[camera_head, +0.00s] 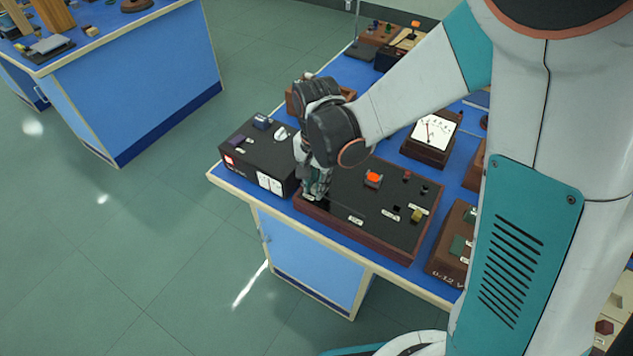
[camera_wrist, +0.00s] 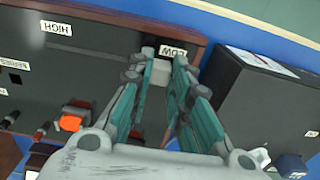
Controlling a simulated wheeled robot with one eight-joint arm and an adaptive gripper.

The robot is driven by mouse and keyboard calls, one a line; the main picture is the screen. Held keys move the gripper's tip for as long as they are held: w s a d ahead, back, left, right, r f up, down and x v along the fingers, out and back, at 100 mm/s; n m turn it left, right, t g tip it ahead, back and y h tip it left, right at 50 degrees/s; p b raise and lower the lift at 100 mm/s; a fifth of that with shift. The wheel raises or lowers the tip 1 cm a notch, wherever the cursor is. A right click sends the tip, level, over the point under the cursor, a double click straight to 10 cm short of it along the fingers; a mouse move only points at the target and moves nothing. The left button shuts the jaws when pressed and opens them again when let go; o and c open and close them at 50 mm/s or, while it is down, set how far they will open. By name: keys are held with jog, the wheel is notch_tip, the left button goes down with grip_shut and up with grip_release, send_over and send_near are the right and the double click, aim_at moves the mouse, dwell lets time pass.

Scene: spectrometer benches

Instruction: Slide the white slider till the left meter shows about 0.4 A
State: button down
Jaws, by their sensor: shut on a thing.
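My gripper (camera_head: 314,194) is down at the near left end of the dark panel board (camera_head: 345,190). In the wrist view my gripper (camera_wrist: 164,62) has its fingertips close together around a small pale piece, the white slider (camera_wrist: 157,75), beside the LOW label (camera_wrist: 173,52). The fingers cover most of the slider; the head view hides it. The HIGH label (camera_wrist: 57,28) is at the other end of that edge. A white-faced meter (camera_head: 434,132) stands on a brown box behind the board.
The board carries an orange-red knob (camera_head: 373,179) and several terminals. The black box stands close to the board's left, near my gripper; it also shows in the wrist view (camera_wrist: 255,110). My arm crosses above the bench. A brown box (camera_head: 455,245) stands at the right.

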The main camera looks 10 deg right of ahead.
aim_at(337, 203)
jog(key=shift+d, duration=0.1)
jog(key=s+d, duration=0.3)
jog(key=d, duration=0.1)
jog(key=shift+s+d, duration=0.35)
jog(key=shift+s, duration=0.05)
jog(key=shift+a, duration=0.1)
jog(key=c, duration=1.5)
grip_release()
notch_tip(337, 203, up, 12)
